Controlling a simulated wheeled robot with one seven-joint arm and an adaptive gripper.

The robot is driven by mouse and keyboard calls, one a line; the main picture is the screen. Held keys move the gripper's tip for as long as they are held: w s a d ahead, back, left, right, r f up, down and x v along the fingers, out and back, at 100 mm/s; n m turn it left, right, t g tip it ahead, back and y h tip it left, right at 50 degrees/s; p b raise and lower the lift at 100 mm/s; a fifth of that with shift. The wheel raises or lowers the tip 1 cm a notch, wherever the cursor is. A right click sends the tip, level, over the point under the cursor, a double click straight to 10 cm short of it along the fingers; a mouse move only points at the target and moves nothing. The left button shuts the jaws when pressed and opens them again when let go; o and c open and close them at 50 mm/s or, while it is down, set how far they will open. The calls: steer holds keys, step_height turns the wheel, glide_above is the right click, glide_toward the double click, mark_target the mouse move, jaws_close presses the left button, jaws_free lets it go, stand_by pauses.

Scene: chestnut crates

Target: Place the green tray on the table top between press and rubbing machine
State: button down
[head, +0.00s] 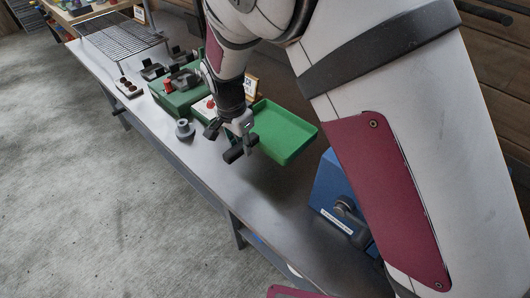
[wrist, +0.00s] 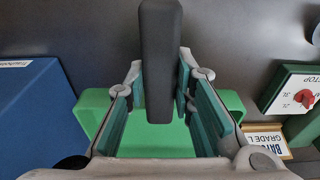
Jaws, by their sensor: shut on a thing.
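The green tray (head: 287,130) is a shallow, open, empty box over the table top (head: 262,195), between a blue machine (head: 328,185) and a green machine with a red knob (head: 204,104). My gripper (head: 238,143) is shut on the tray's near-left side. In the wrist view the tray (wrist: 155,140) shows behind the fingers, with the blue machine (wrist: 40,115) to its left and the green machine (wrist: 285,92) to its right. Whether the tray touches the table is hard to tell. Labels do not show which machine is the press.
A grey round part (head: 184,130) stands near the table's front edge.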

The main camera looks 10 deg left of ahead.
step_height(320, 180, down, 9)
steer(key=shift+f+p, duration=0.2)
steer(key=shift+p, duration=0.15)
steer(key=c, duration=1.4)
jaws_free()
steer(key=shift+o, duration=0.2)
steer(key=r, duration=0.8)
steer(key=s+r, duration=0.1)
steer(key=r, duration=0.3)
steer(key=shift+s+a, duration=0.1)
steer(key=shift+a, duration=0.2)
